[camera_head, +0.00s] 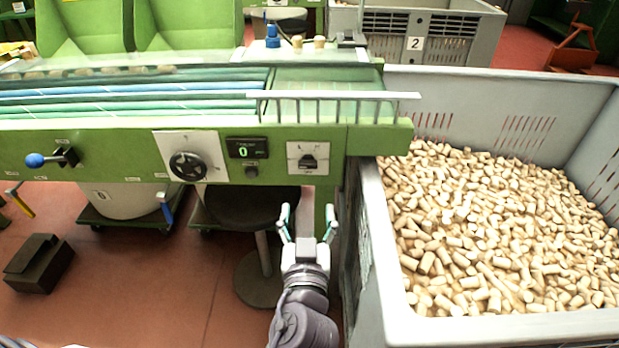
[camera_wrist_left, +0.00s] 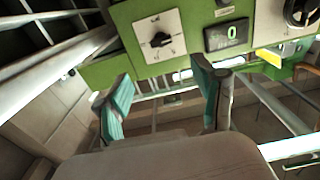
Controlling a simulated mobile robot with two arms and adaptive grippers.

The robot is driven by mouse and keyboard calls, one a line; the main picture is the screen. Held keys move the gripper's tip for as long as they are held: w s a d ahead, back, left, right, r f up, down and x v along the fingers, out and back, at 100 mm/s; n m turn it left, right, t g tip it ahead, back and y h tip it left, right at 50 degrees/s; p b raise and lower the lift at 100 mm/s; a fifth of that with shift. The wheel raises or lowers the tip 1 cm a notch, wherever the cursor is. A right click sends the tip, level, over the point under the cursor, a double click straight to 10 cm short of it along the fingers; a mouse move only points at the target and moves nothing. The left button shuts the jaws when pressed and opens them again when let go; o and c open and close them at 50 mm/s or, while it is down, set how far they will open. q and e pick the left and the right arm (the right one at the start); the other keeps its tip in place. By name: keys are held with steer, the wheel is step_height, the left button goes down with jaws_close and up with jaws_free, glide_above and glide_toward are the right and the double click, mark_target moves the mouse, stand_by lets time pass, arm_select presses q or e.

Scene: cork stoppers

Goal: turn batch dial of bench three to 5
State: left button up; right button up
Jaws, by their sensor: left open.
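A green bench panel (camera_head: 110,146) carries two controls on white plates. One is a round black dial (camera_head: 188,166); the other is a small black knob (camera_head: 308,158) farther right. A dark display (camera_head: 247,148) between them reads 0. Their labels are too small to read, so I cannot tell which is the batch dial. My left gripper (camera_head: 308,222) is open and empty below the small knob, apart from the panel. In the left wrist view the small knob (camera_wrist_left: 160,40) shows beyond the open fingers (camera_wrist_left: 164,102), with the display (camera_wrist_left: 227,36) beside it. My right gripper is not seen.
A large grey crate (camera_head: 372,240) full of corks stands close right of my left arm. A stool (camera_head: 262,285) stands under the bench to the left. A blue-tipped lever (camera_head: 36,160) sticks out at the panel's left. A rail (camera_head: 340,96) runs above the panel.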

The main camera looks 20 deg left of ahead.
mark_target(308, 166)
arm_select(q)
steer(key=p+x, duration=0.1)
steer(key=x, duration=1.1)
steer(key=shift+a, duration=0.2)
steer(key=shift+w+a, duration=0.2)
steer(key=shift+w, duration=0.5)
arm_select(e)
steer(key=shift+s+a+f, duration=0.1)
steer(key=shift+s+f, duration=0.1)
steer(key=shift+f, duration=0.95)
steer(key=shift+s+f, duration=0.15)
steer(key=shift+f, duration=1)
arm_select(q)
steer(key=shift+c, duration=0.4)
steer(key=c, duration=1.1)
